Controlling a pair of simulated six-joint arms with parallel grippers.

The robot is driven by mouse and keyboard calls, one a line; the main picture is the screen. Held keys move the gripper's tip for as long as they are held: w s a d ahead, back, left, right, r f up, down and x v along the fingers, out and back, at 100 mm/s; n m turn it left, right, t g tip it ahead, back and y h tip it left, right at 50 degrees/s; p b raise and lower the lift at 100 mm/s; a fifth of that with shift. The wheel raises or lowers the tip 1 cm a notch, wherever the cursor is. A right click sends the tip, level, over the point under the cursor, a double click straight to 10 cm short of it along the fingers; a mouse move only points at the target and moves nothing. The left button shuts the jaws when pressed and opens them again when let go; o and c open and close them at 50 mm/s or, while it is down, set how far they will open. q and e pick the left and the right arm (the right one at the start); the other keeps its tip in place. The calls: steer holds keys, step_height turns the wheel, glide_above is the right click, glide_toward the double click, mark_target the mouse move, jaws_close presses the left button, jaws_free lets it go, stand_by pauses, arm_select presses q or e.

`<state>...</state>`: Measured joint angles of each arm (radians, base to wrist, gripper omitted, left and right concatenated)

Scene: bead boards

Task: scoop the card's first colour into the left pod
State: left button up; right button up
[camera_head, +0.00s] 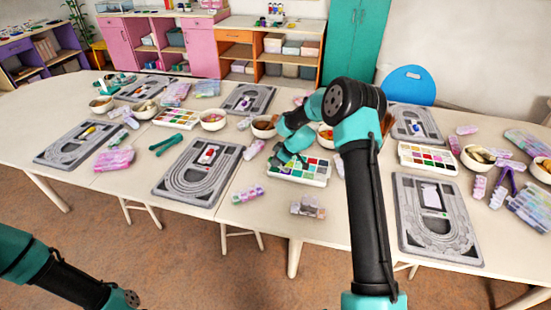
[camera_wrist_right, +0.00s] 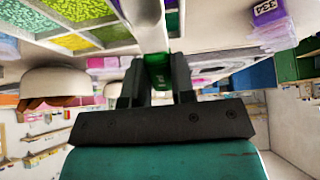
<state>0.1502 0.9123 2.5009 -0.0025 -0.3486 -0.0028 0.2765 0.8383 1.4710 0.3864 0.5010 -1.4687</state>
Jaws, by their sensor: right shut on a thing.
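My right gripper (camera_head: 287,157) is over the left part of the bead tray (camera_head: 322,181), a white tray with compartments of coloured beads. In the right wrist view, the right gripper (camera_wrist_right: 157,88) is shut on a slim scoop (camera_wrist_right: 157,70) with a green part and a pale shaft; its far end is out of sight. Bead compartments (camera_wrist_right: 75,42) in yellow-green and green show at its upper left. A grey bead board (camera_head: 178,186) lies left of the tray, with a small card (camera_head: 207,155) on it; its colours are too small to read. My left gripper is out of view.
Bowls (camera_head: 263,129) and (camera_head: 213,122) stand behind. A clear box (camera_head: 307,207) and a pink-purple bead tube (camera_head: 247,193) lie near the front edge. Another board (camera_head: 405,235) and tray (camera_head: 428,165) are at right.

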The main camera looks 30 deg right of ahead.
mark_target(270, 158)
steer(key=shift+s+d+f, duration=0.1)
steer(key=shift+f, duration=0.4)
steer(key=shift+r, duration=0.15)
stand_by(1.2)
steer(key=shift+w+a+r, duration=0.1)
steer(key=shift+a+r, duration=0.05)
steer(key=shift+r, duration=0.45)
steer(key=shift+w+a+r, duration=0.1)
steer(key=shift+a+r, duration=0.05)
steer(key=shift+r, duration=0.45)
steer(key=shift+w+a+r+g+h, duration=0.1)
steer(key=shift+w+a+g+h, duration=0.25)
steer(key=shift+g+h, duration=0.35)
steer(key=shift+w+a+r+g+h, duration=0.1)
steer(key=shift+w+a+g+h, duration=0.2)
steer(key=shift+g+h, duration=0.4)
steer(key=shift+w+a+r+g+h, duration=0.15)
steer(key=shift+r+g+h, duration=0.4)
steer(key=shift+h, duration=0.25)
